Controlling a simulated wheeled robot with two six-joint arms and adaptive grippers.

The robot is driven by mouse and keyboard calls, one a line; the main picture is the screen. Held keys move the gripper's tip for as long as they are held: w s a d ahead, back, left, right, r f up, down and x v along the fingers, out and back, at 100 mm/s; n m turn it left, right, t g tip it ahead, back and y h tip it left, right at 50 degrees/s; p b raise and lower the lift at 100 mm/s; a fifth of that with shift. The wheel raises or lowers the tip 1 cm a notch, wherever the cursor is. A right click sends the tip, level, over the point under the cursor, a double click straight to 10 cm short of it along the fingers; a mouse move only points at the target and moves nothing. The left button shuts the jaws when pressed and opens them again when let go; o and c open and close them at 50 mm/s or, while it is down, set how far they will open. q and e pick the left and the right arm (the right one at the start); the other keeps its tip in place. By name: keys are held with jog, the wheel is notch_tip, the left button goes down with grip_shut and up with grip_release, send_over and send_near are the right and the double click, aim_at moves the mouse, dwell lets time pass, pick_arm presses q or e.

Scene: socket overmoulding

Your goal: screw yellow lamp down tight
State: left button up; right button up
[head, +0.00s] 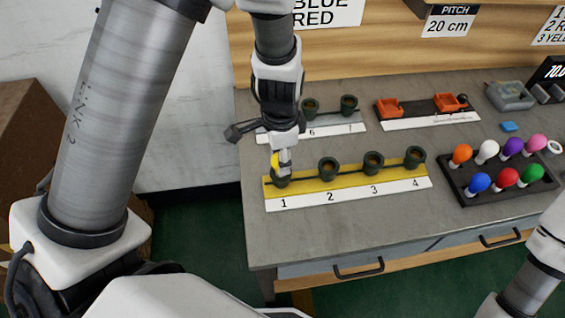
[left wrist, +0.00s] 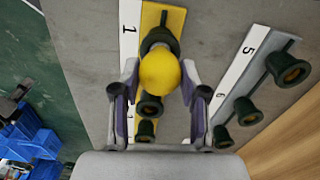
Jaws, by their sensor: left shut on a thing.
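The yellow lamp (head: 275,160) is at socket 1 (head: 280,181), at the left end of the yellow strip (head: 345,182). My left gripper (head: 284,166) reaches down over it from above and is shut on it. In the left wrist view the yellow lamp (left wrist: 160,72) sits between the two fingers of the left gripper (left wrist: 160,78), with the dark rim of socket 1 (left wrist: 158,38) just beyond it. The lamp's base is hidden, so how deep it sits cannot be seen. My right gripper is out of view.
Empty sockets 2 (head: 328,167), 3 and 4 stand along the same strip. Behind are more sockets (head: 349,103) and a strip with orange holders (head: 389,107). A dark tray (head: 456,189) of coloured lamps stands to the right. The front of the bench is clear.

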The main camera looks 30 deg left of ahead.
pick_arm(q)
jog(key=shift+f+m+b, duration=0.3)
jog(key=shift+m+b, duration=0.3)
jog(key=shift+b, duration=0.2)
jog(key=o, duration=0.8)
jog(key=shift+r+m, duration=0.25)
jog(key=shift+m, duration=0.15)
jog(key=shift+o, duration=1.4)
notch_tip(320, 180, up, 12)
